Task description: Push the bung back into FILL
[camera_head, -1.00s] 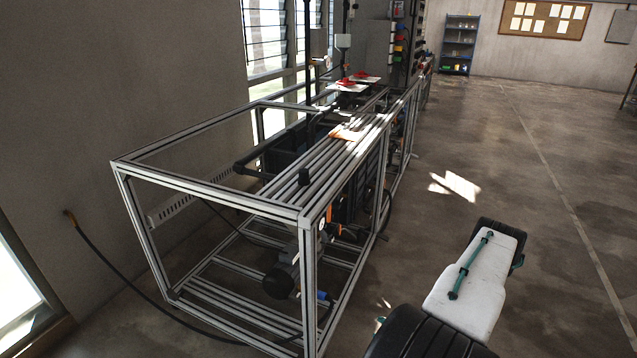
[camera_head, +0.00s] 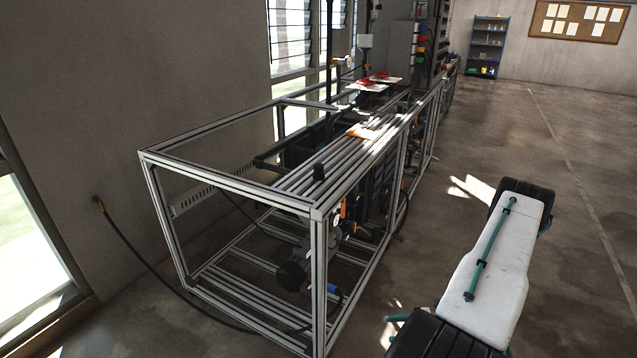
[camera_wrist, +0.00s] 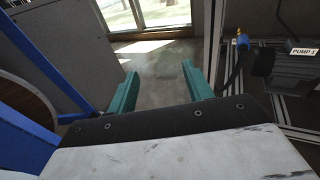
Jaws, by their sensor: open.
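My gripper (camera_wrist: 158,72) shows in the wrist view with its two teal fingers wide apart and nothing between them. Bare floor and a bright window lie beyond the fingertips. No FILL marking can be read in either view, and I cannot make out the opening. My gripper is apart from everything seen near it.
An open aluminium frame rig (camera_head: 236,184) stands along the wall. A pump (camera_head: 293,272) sits low inside it; its PUMP 1 label (camera_wrist: 303,51) shows in the wrist view. A black hose (camera_head: 150,282) runs along the floor. The floor (camera_head: 570,240) to the right is clear.

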